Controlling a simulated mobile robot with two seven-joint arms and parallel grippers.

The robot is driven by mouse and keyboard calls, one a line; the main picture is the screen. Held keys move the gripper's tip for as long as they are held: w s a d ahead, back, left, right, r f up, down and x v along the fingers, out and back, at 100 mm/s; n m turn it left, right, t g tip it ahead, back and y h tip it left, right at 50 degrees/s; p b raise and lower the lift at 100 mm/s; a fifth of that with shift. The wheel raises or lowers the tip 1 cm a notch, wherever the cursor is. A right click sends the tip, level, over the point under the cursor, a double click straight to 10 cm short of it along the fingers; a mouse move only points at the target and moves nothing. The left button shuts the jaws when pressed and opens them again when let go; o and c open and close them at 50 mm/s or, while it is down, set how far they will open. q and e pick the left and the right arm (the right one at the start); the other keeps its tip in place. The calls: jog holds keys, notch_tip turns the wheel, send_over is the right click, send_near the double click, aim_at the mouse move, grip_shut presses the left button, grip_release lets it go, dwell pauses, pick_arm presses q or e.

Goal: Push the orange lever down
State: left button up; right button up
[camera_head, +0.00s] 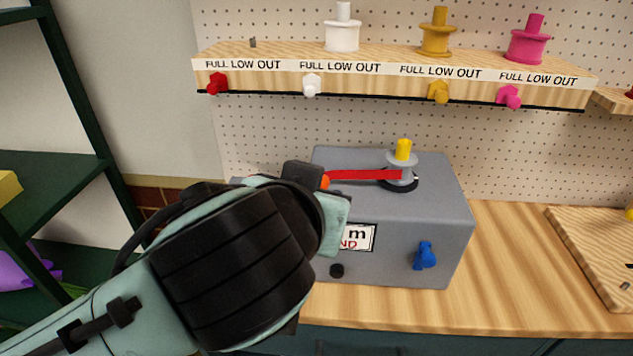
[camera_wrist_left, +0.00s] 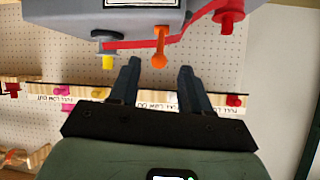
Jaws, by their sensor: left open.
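The orange lever (camera_wrist_left: 160,48) is a stalk with a round knob; the wrist view is upside down. In the head view only a small bit of orange lever (camera_head: 325,182) shows beside my arm, by the grey box (camera_head: 400,250). My left gripper (camera_wrist_left: 158,75) is open and empty. In the wrist view its two fingertips lie apart, with the lever's knob just beyond the gap between them. I cannot tell the exact distance. In the head view my left wrist hides the gripper's fingers and the box's left part. My right gripper is not in view.
A red ribbon (camera_head: 365,175) runs across the box to a grey spool holder (camera_head: 402,165) with a yellow peg. A red spool (camera_wrist_left: 230,18) is at its other end. A blue knob (camera_head: 425,255) is on the box's front. The shelf (camera_head: 380,62) with spools hangs behind.

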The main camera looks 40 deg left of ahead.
pick_arm(q)
jog(key=v, duration=0.4)
jog(key=shift+s+d+r+p, duration=0.1)
jog(key=shift+s+p, duration=0.05)
jog(key=shift+p, duration=0.2)
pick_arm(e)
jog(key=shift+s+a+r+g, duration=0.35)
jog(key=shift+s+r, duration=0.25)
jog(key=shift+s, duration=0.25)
